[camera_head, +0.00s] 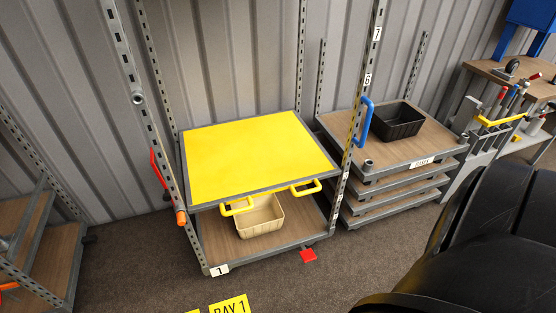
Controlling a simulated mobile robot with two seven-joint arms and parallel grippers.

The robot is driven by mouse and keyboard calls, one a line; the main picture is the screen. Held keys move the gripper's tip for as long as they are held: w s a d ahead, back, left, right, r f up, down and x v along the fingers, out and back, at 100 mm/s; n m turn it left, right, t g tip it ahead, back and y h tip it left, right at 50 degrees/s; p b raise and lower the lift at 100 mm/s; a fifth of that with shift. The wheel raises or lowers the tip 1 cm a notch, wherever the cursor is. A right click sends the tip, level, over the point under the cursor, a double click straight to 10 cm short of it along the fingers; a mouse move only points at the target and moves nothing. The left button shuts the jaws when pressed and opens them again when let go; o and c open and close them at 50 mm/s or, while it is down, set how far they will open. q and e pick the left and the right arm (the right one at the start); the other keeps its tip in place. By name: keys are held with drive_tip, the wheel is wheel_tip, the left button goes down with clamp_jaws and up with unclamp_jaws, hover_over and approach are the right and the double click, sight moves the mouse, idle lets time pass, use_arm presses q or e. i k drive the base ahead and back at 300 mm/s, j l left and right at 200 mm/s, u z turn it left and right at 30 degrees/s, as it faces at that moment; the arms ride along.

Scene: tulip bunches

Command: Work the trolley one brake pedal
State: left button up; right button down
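Trolley one stands in the middle of the view, with a "1" plate (219,270) on the front edge of its wooden base. A red brake pedal (308,255) sticks out low at the front right of the base, close to the floor. I cannot tell whether it is pressed or raised. A yellow shelf (255,155) with two yellow handles is fitted above the base. A beige basket (260,217) sits below it, partly hidden by the shelf front. Neither of my grippers shows; my black right arm fills the lower right.
A stack of wooden-decked trolleys (385,150) with a black crate (397,121) stands close on the right. A workbench (510,75) is at the far right and another trolley (50,250) at the left. Grey floor in front is clear, with a yellow bay sign (230,306).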

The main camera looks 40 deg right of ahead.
sight(308, 255)
drive_tip(key=l+u, duration=0.35)
drive_tip(key=l, duration=0.15)
drive_tip(key=l+u, duration=0.35)
drive_tip(key=l, duration=0.2)
drive_tip(key=l+u, duration=0.4)
drive_tip(key=k+l+u, duration=0.2)
drive_tip(key=l+u, duration=0.15)
drive_tip(key=l, duration=0.2)
drive_tip(key=k+l, duration=0.1)
drive_tip(key=l, duration=0.2)
drive_tip(key=k+l, duration=0.15)
drive_tip(key=l, duration=0.2)
drive_tip(key=k+l, duration=0.1)
drive_tip(key=l, duration=0.2)
drive_tip(key=k+l, duration=0.15)
drive_tip(key=l, duration=0.2)
drive_tip(key=u, duration=0.05)
